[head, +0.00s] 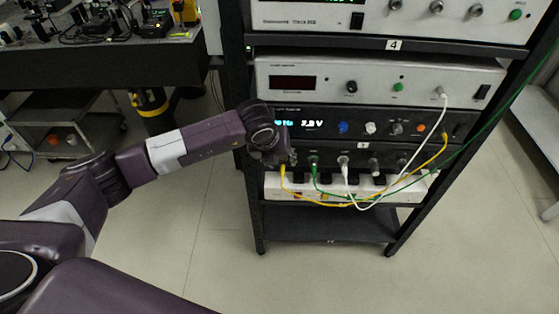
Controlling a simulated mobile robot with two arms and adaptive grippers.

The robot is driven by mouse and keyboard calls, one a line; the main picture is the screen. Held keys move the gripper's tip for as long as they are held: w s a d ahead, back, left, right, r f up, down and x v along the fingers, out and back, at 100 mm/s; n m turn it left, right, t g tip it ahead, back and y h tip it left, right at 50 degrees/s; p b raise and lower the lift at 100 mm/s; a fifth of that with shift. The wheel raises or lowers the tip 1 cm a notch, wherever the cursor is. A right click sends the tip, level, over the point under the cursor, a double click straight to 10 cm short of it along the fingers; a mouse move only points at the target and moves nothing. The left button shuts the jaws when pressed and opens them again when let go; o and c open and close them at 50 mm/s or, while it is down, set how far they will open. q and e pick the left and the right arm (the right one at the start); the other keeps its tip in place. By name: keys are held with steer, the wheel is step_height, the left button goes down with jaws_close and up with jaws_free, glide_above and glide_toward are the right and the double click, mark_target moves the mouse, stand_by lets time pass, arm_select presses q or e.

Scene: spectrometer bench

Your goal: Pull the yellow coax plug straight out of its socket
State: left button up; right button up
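A yellow coax cable (330,205) hangs in a loop across the front of the rack. Its left end, the yellow plug (282,169), shows just below my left gripper, at the lower black unit (330,148). Its right end (445,135) meets the black unit with the lit blue display (312,123). My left gripper (286,158) is right in front of the lower unit's left part and hides the socket there. Its fingers are small and dark, so I cannot see whether they are open or closed on the plug. My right gripper is out of view.
Green (315,178) and white (346,178) cables hang close to the right of the yellow plug. A white power strip (405,190) lies below the lower unit. Rack posts (249,205) flank the units. An optics bench (100,65) stands at the upper left.

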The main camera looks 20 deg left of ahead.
arm_select(q)
jaws_close()
steer(key=shift+s, duration=0.15)
steer(key=shift+s+d+p, duration=0.15)
steer(key=shift+s+d, duration=0.05)
steer(key=shift+s, duration=0.35)
steer(key=shift+s+d+p, duration=0.15)
steer(key=shift+s, duration=0.35)
steer(key=shift+b, duration=0.55)
stand_by(0.8)
